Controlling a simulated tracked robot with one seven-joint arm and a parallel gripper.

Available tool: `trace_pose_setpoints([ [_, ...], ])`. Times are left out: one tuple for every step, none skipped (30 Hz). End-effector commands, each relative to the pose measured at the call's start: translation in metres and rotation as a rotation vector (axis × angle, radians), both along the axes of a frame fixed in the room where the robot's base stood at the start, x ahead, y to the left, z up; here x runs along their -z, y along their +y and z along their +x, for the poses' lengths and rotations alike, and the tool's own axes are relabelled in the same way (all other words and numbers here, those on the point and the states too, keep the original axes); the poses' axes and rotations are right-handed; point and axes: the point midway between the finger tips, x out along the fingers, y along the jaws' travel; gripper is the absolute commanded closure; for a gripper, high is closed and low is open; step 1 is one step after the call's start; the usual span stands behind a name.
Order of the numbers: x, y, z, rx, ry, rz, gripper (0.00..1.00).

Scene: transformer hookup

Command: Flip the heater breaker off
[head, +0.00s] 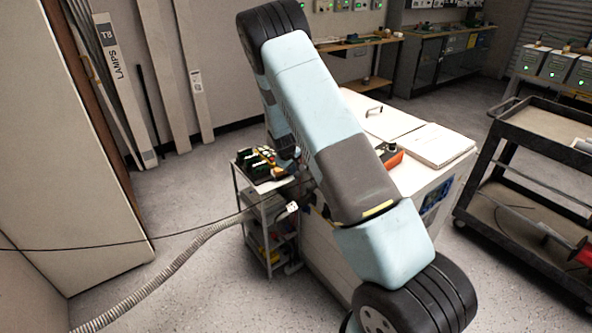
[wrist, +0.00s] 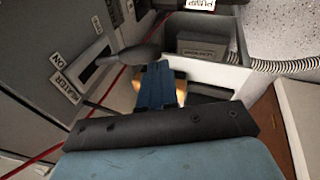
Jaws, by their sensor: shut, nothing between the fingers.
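In the head view my arm hides the panel and the gripper.
A red wire (wrist: 45,152) runs across the panel. A pale open box (wrist: 205,75) and a ribbed hose (wrist: 290,66) are to the right. In the head view, a small cart (head: 262,222) stands by the white cabinet (head: 325,250), and a dark trolley (head: 530,190) is at right.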

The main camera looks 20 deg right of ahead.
Motion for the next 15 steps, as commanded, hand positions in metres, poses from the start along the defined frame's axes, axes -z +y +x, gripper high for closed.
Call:
trace_pose_setpoints([
  [-0.004,0.002,0.001,-0.001,-0.002,0.0,1.0],
  [-0.007,0.004,0.001,-0.001,-0.002,0.0,1.0],
  [-0.011,0.006,0.002,-0.001,-0.002,0.0,1.0],
  [-0.015,0.008,0.002,0.0,-0.002,0.0,1.0],
  [-0.02,0.01,0.003,0.002,-0.003,0.001,1.0],
  [-0.026,0.013,0.004,0.002,-0.004,0.001,1.0],
  [-0.031,0.016,0.004,0.002,-0.003,0.001,1.0],
  [-0.036,0.02,0.002,0.002,-0.002,0.0,1.0],
  [-0.042,0.025,-0.002,-0.001,-0.002,0.001,1.0],
  [-0.046,0.029,-0.005,0.0,-0.002,0.001,1.0],
  [-0.05,0.032,-0.008,-0.001,-0.002,0.001,1.0],
  [-0.056,0.037,-0.011,0.0,-0.001,0.0,1.0],
  [-0.06,0.04,-0.014,0.0,-0.001,0.0,1.0],
  [-0.063,0.043,-0.017,0.001,-0.001,0.001,1.0],
  [-0.069,0.047,-0.02,0.001,-0.003,0.001,1.0],
])
